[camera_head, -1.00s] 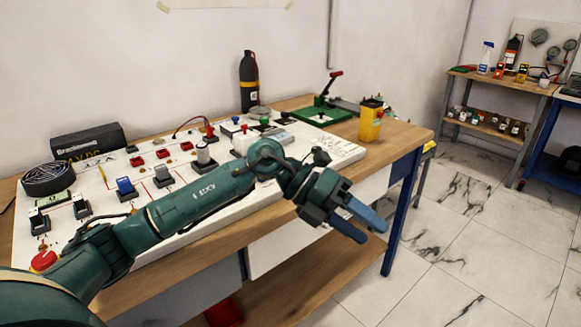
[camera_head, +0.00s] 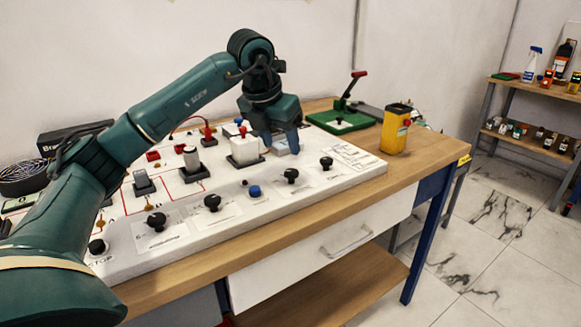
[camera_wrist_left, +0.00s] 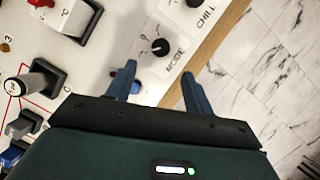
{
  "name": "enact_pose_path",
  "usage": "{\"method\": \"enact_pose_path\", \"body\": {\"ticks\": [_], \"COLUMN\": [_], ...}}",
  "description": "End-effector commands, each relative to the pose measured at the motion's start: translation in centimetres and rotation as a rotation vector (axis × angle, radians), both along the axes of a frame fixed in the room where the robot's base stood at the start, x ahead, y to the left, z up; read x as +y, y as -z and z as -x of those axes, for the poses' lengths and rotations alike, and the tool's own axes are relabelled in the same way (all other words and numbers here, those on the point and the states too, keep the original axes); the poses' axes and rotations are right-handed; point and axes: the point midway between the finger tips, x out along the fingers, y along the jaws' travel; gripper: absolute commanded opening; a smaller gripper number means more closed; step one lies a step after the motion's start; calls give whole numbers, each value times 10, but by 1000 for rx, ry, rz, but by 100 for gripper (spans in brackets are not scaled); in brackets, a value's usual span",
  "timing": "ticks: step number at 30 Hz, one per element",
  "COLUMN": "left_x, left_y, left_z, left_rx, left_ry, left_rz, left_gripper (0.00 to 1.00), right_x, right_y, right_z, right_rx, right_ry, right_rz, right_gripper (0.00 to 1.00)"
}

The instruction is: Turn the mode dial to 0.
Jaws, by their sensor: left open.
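The mode dial is a black round knob (camera_head: 291,175) in the front row of the white panel, on the right half. In the left wrist view the knob (camera_wrist_left: 160,47) sits beside the printed word MODE. A pale mark shows on it, but I cannot read its setting. My left gripper (camera_head: 282,147) points down over the panel, behind and above the dial. In the left wrist view its two blue fingers (camera_wrist_left: 156,86) are spread apart and empty, with the dial beyond them, apart from them.
Another black knob (camera_head: 326,162) stands to the right, and a blue button (camera_head: 254,191) to the left. A white switch box with a red top (camera_head: 243,148) stands near the gripper. A yellow device (camera_head: 395,130) and a green-based lever (camera_head: 342,120) are farther right.

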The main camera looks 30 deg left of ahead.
Motion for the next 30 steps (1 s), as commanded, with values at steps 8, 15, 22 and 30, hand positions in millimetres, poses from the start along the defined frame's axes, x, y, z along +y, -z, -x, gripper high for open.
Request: {"method": "enact_pose_path", "body": {"ticks": [8, 15, 22, 30], "left_x": [-1, -1, -1, -1], "left_y": [54, 76, 79, 79], "left_z": [-22, -31, -33, -33], "left_rx": [3, 0, -1, 0], "left_ry": [2, 2, 3, 3], "left_rz": [1, 1, 1, 1], "left_gripper": [52, 52, 52, 39], "right_x": [-2, -2, -2, -3], "right_y": [0, -1, -2, -2], "right_z": [2, 2, 2, 2], "right_rx": [-14, -20, -22, -23], "right_ry": [4, 5, 5, 6], "right_rz": [2, 2, 2, 3], "right_gripper": [0, 0, 0, 0]}}
